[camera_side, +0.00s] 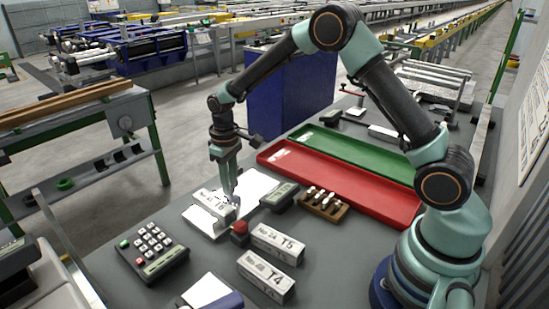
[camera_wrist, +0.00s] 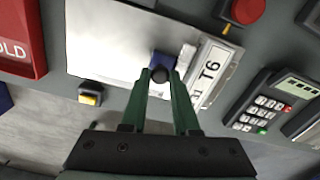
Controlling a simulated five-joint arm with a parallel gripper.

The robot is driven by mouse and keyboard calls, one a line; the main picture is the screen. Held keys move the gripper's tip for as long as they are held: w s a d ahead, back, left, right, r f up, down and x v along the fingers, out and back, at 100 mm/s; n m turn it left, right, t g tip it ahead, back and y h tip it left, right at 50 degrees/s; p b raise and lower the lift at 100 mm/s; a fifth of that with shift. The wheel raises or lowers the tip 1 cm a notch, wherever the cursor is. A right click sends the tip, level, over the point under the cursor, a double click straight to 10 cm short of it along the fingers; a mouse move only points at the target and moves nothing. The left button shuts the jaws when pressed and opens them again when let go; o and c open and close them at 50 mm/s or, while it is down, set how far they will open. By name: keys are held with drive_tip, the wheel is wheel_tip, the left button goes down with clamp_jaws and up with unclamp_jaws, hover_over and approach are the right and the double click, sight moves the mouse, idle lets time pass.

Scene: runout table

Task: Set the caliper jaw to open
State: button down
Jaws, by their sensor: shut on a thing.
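My gripper (camera_side: 232,197) points down at the block marked T6 (camera_side: 208,203), over a pale sheet or plate (camera_side: 259,183). The T6 block (camera_wrist: 212,72) is close to the right of the fingertips, with the bright plate (camera_wrist: 105,40) to the left. The knob seems to belong to the caliper jaw, but I cannot make out the rest of the caliper or how far its jaw stands open.
A red button (camera_side: 240,228), the T5 block (camera_side: 277,243) and the T4 block (camera_side: 266,277) stand in front. A keypad (camera_side: 152,250) lies left. A small display unit (camera_side: 279,197), a wooden peg holder (camera_side: 323,205) and a red tray (camera_side: 375,197) lie right.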

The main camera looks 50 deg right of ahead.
drive_tip(key=d, duration=0.5)
drive_tip(key=c, duration=0.7)
unclamp_jaws()
drive_tip(key=shift+o, duration=0.2)
wheel_tip(320, 180, up, 12)
drive_tip(key=shift+r, duration=0.15)
